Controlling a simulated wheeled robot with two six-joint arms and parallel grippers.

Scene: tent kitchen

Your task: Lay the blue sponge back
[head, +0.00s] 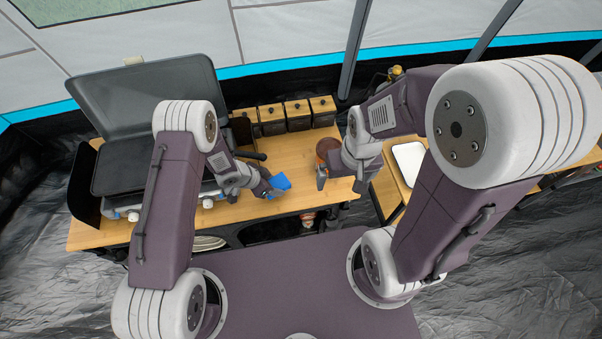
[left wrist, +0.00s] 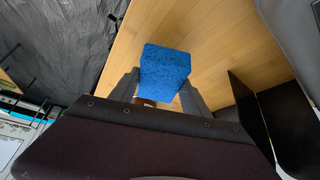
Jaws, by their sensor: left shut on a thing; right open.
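The blue sponge (head: 280,182) is in my left gripper (head: 268,189), over the front part of the wooden table (head: 290,157). In the left wrist view the sponge (left wrist: 166,68) sits between the two dark fingers, with the wooden tabletop (left wrist: 225,45) behind it. My left gripper is shut on it. I cannot tell whether the sponge touches the table. My right gripper (head: 338,177) is open and empty near the table's right end, apart from the sponge.
A dark griddle with a raised lid (head: 150,92) fills the table's left side. Several dark-fronted wooden boxes (head: 298,115) line the back. A reddish-brown jar (head: 327,147) stands behind my right gripper. A white tray (head: 409,160) lies on the right table. The table's middle is clear.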

